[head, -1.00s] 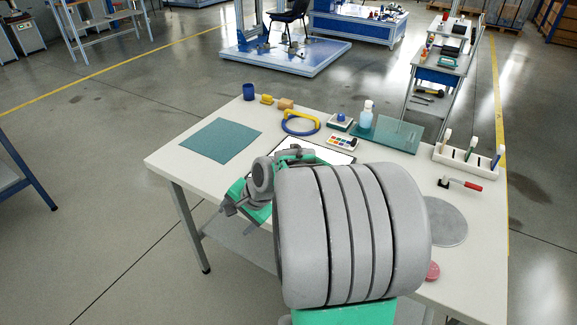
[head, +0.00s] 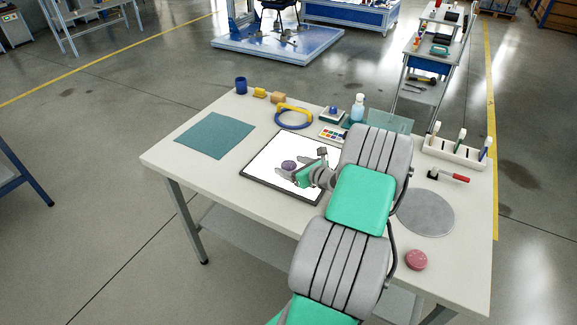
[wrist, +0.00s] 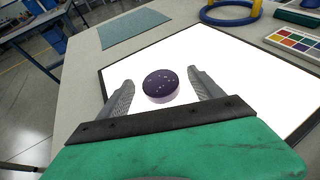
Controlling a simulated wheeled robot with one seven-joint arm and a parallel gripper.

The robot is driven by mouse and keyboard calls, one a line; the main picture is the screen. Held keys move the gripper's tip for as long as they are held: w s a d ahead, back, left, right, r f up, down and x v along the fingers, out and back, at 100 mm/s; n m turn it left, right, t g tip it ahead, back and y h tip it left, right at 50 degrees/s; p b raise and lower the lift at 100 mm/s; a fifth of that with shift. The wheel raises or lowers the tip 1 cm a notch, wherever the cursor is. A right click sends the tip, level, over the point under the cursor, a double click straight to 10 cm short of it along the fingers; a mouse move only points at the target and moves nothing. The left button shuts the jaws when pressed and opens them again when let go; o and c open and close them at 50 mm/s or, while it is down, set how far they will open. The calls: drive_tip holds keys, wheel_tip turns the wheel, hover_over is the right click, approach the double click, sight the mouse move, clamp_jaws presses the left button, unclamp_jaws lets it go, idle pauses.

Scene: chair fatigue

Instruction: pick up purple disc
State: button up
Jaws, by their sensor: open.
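The purple disc (head: 288,165) lies on a white lit panel with a dark frame (head: 262,160) on the table. In the wrist view the disc (wrist: 160,85) is round and thick, with small pale specks on its dark top. My gripper (head: 294,170) is over the panel, close beside the disc. In the wrist view my gripper's two fingers (wrist: 160,88) are apart, one on each side of the disc, with white panel showing between each finger and the disc. I cannot tell the exact fingertip height above the panel.
A teal mat (head: 215,135) lies left of the panel. A blue and yellow ring (head: 294,117), a colour palette (head: 333,134) and a bottle (head: 358,108) stand behind. A grey round plate (head: 427,212) and a pink disc (head: 416,260) lie to the right.

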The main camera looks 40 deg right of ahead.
drive_tip(key=shift+c, duration=0.6)
drive_tip(key=c, duration=1.5)
